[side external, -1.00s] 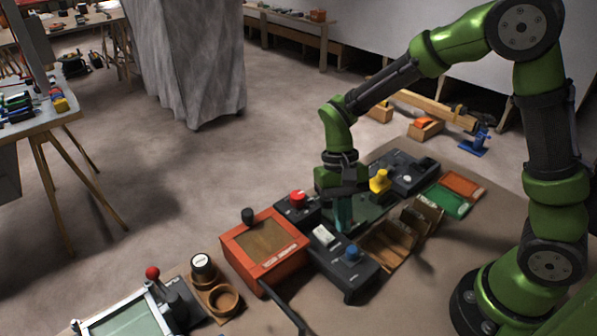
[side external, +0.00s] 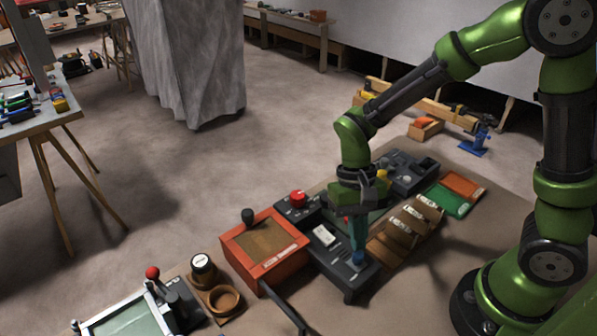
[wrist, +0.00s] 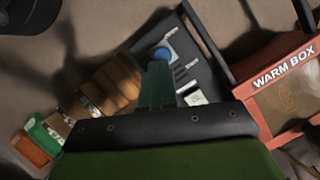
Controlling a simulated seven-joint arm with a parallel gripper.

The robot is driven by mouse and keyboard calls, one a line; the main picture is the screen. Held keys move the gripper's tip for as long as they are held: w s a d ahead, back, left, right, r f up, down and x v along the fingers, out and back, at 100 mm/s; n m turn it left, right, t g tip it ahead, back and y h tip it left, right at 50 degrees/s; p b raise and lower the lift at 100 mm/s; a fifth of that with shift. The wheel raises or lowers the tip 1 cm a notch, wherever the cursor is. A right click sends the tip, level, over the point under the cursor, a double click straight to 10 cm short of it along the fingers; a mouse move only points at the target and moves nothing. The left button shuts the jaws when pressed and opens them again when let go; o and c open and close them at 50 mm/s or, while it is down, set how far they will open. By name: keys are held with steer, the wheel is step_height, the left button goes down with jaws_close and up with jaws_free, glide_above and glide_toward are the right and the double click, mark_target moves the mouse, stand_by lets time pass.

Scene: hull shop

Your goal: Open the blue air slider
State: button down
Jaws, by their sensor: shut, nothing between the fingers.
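The blue air slider's round blue knob (side external: 358,259) is on the dark control box (side external: 349,284), near its front right end. In the wrist view, the knob (wrist: 161,53) shows just beyond my fingertips, beside the slots in the box (wrist: 187,48). My gripper (side external: 358,247) is shut and empty, pointing down with its teal fingers right at the knob. In the wrist view, the fingers (wrist: 158,66) overlap the knob's near edge. I cannot tell whether they touch it. Part of the knob is hidden behind the fingers.
A white switch (side external: 324,236) is on the same box. The orange warm box (side external: 266,247) stands to the left, with a red knob (side external: 298,198) behind. Wooden card holders (side external: 405,228) stand close on the right, then green (side external: 451,200) and orange (side external: 464,186) trays.

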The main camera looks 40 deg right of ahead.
steer(key=shift+w, duration=0.1)
steer(key=shift+w+d, duration=0.2)
steer(key=shift+w, duration=0.05)
steer(key=w, duration=0.1)
steer(key=w+d+r, duration=0.1)
steer(key=w, duration=0.1)
steer(key=shift+w+d+r, duration=0.2)
steer(key=shift+w+d, duration=0.1)
steer(key=shift+d, duration=0.05)
steer(key=w+a+r+n+h, duration=0.1)
steer(key=w+a+r+n, duration=0.1)
steer(key=w+r+n, duration=0.45)
steer(key=s+f+m, duration=0.1)
steer(key=f, duration=0.1)
steer(key=s+f+m, duration=0.1)
steer(key=s+f, duration=0.1)
steer(key=f, duration=0.1)
steer(key=s+f+m, duration=0.1)
steer(key=s+f, duration=0.1)
steer(key=shift+a+f, duration=0.15)
steer(key=s, duration=0.3)
steer(key=shift+a+f, duration=0.2)
steer(key=shift+a, duration=0.1)
steer(key=shift+s, duration=0.45)
